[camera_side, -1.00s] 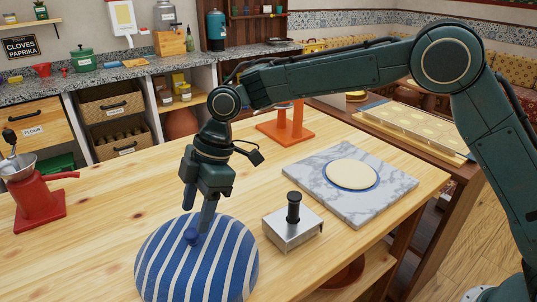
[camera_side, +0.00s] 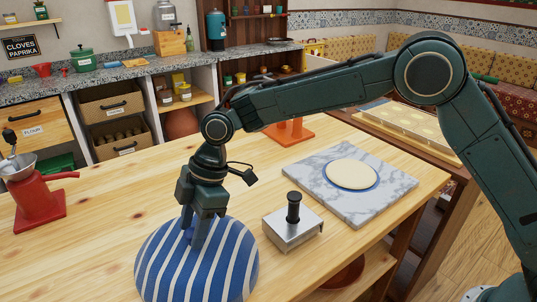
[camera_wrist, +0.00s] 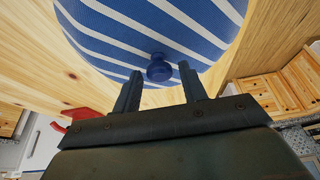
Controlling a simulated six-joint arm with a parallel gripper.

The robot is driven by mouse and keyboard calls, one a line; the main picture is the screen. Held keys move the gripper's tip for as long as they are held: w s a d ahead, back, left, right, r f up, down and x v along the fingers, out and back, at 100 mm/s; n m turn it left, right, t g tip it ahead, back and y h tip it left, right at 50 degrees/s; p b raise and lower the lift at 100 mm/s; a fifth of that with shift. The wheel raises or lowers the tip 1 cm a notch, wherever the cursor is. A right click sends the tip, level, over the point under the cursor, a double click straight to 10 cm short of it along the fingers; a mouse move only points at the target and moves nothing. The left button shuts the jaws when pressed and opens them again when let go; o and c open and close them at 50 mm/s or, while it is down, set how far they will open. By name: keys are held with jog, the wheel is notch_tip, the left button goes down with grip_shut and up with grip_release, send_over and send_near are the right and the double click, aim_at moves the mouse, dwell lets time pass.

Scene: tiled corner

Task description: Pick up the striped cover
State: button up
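The striped cover (camera_side: 160,262) is a blue and white dome lying on the wooden table in the side view. It fills the top of the wrist view (camera_wrist: 205,22). Its small blue knob (camera_wrist: 158,70) shows between my two fingertips in the wrist view, with a gap on each side. My gripper (camera_side: 193,238) is open and points down over the top of the cover; it also shows in the wrist view (camera_wrist: 159,72). In the side view the fingers hide most of the knob. I cannot tell whether the fingertips touch the cloth-like dome.
A metal press with a black handle (camera_side: 293,229) stands close to the right of the cover. A marble slab (camera_side: 385,200) bears a pale dough disc (camera_side: 352,173). A red grinder (camera_side: 40,200) stands at the left. The table between grinder and cover is clear.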

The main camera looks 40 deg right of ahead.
grip_shut()
jog(key=shift+r, duration=0.15)
notch_tip(320, 180, up, 10)
dwell(0.7)
dwell(0.3)
